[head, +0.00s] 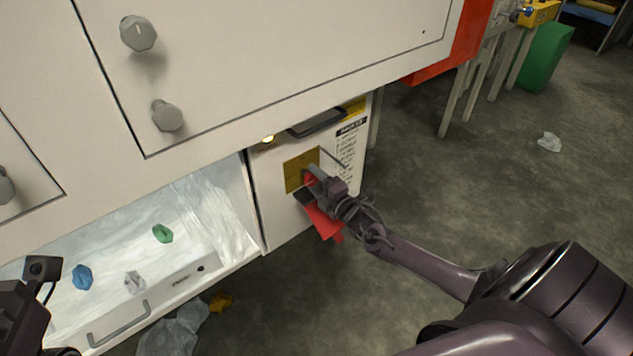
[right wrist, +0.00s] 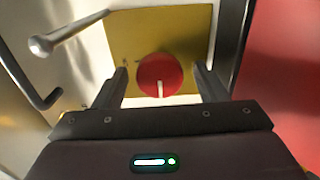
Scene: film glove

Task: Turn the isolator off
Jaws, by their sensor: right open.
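The isolator is a red round knob (right wrist: 160,75) on a yellow plate (right wrist: 190,30), set in the white cabinet's lower panel. A pale mark on the knob points toward the bottom of the right wrist view. In the head view the yellow plate (head: 293,176) is partly covered by my right gripper (head: 312,178). My right gripper (right wrist: 162,85) is open, with one finger on each side of the knob; I cannot tell whether they touch it. Part of my left arm's end shows at the head view's lower left; its fingers are not visible.
A metal rod (right wrist: 70,35) sticks out beside the plate in the right wrist view. A red part (head: 325,222) hangs below the gripper. An open drawer (head: 120,315) holds several crumpled pieces. Floor at right is mostly clear, with a green bin (head: 545,57) beyond.

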